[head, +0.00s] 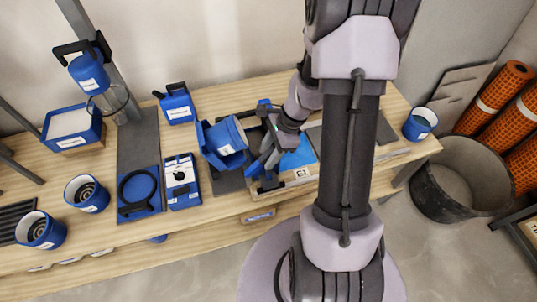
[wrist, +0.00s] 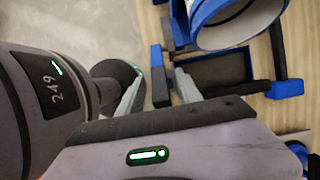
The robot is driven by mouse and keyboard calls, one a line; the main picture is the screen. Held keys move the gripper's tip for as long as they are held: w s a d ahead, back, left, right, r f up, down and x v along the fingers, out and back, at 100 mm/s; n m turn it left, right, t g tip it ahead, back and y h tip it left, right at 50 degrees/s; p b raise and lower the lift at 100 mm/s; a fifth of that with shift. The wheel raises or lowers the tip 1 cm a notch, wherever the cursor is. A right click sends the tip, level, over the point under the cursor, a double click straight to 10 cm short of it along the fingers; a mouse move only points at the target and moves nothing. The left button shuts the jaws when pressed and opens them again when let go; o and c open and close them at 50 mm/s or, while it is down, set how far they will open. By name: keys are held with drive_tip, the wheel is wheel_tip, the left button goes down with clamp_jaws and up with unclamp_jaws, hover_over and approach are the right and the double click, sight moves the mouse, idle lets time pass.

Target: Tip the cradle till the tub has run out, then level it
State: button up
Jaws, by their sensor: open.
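The blue tub (head: 226,138) with a white label sits tilted in the blue cradle (head: 202,134), left of my gripper (head: 261,163). In the wrist view, the tub's pale inner wall (wrist: 238,28) shows at the top; how much it holds is unclear. The cradle's blue and dark frame (wrist: 284,88) stands around it. My gripper (wrist: 157,92) is open. A dark upright bar (wrist: 159,74), seemingly the cradle's handle, shows between its fingertips; I cannot tell whether either finger touches it. My arm hides part of the bench behind it.
The wooden bench (head: 105,236) carries a blue jug (head: 176,103), a blue device with a dial (head: 181,181), and blue cups (head: 86,193) to the left. Another blue cup (head: 420,124) stands at the right end. A black bucket (head: 424,189) stands on the floor.

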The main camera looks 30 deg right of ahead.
clamp_jaws()
idle(1.4)
